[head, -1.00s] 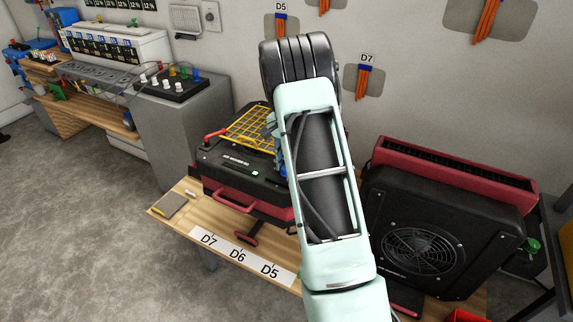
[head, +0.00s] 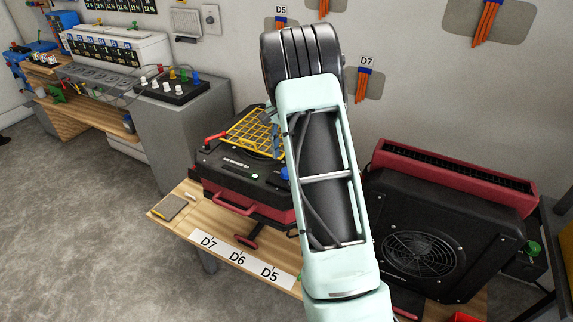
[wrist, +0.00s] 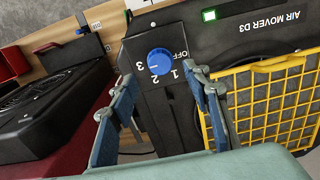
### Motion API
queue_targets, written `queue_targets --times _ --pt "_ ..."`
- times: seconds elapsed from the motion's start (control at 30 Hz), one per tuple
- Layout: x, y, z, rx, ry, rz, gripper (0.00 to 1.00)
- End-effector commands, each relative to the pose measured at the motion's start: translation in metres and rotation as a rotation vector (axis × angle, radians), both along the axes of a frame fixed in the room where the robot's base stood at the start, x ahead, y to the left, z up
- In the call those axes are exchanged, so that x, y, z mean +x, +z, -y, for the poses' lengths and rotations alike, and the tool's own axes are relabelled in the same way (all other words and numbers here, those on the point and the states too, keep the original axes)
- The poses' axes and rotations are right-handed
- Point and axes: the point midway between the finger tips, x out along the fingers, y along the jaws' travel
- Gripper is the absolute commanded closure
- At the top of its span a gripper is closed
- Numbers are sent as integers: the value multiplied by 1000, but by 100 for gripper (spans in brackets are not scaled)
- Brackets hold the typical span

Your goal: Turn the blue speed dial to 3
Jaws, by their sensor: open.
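The blue speed dial (wrist: 158,61) is on the black panel of the air mover, with OFF, 1, 2 and 3 printed around it. Its pointer setting is too small to tell. In the head view the dial (head: 285,174) shows just left of my arm. My gripper (wrist: 159,80) is open, with its two blue fingers apart and empty. In the wrist view the dial appears beyond the fingertips, between their lines, and no finger visibly touches it. In the head view most of my gripper is hidden behind my arm.
The air mover (head: 235,165) has a yellow grille (head: 252,132) beside the gripper and a lit green display (wrist: 209,15). It stands on a wooden table (head: 170,228). A second black and red machine (head: 420,240) stands to the right.

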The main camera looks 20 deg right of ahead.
Motion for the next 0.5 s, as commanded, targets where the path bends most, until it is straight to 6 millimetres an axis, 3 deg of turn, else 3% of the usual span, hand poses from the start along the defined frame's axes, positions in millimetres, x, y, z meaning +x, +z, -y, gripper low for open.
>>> queue_targets --times 0.2,0.5 --pt "1 44 0 0 0 3 56" --pt "0 65 0 0 0 0 56"
